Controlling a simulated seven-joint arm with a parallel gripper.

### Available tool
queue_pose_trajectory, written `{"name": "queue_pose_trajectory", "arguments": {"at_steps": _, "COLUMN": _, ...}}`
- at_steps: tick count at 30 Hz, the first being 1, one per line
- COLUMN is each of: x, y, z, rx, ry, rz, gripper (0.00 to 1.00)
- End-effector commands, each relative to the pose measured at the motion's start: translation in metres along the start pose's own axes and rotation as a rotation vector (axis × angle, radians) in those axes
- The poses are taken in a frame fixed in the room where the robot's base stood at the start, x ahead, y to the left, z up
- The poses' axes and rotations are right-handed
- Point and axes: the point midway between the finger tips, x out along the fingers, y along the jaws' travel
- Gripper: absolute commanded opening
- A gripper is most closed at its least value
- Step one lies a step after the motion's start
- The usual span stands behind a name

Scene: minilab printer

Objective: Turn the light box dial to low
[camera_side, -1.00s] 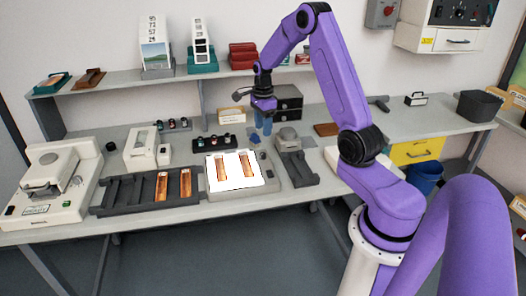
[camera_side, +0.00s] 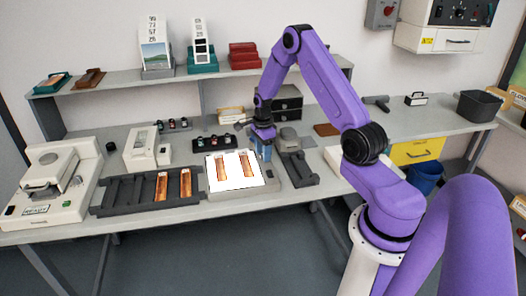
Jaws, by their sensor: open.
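The light box (camera_side: 244,191) sits on the bench in the middle, its white panel (camera_side: 214,164) brightly lit with two orange-brown film strips (camera_side: 222,172) on it. My gripper (camera_side: 264,156) points down at the right edge of the light box, its blue fingers low, close to the box top. The fingers are open, with nothing seen between them. The dial is hidden or too small to make out behind the fingers, so its setting cannot be told. Whether the fingers touch it cannot be told.
A dark tray (camera_side: 131,194) with film strips is left of the light box. A grey device (camera_side: 297,168) stands close on the right. A black rack of small bottles (camera_side: 212,143) is behind. A shelf (camera_side: 110,88) runs above the bench's back.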

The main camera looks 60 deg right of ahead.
Motion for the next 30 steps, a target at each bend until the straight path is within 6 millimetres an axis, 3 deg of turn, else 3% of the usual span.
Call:
{"name": "queue_pose_trajectory", "arguments": {"at_steps": 1, "x": -0.0001, "y": 0.0000, "z": 0.0000, "rx": 0.000, "ry": 0.000, "rz": 0.000, "gripper": 0.51}}
{"name": "queue_pose_trajectory", "arguments": {"at_steps": 6, "x": -0.0003, "y": 0.0000, "z": 0.0000, "rx": 0.000, "ry": 0.000, "rz": 0.000, "gripper": 0.00}}
{"name": "queue_pose_trajectory", "arguments": {"at_steps": 19, "x": -0.0004, "y": 0.0000, "z": -0.0002, "rx": -0.067, "ry": 0.001, "rz": 0.000, "gripper": 0.00}}
{"name": "queue_pose_trajectory", "arguments": {"at_steps": 30, "x": -0.0003, "y": 0.0002, "z": -0.0005, "rx": -0.355, "ry": 0.002, "rz": 0.001, "gripper": 0.00}}
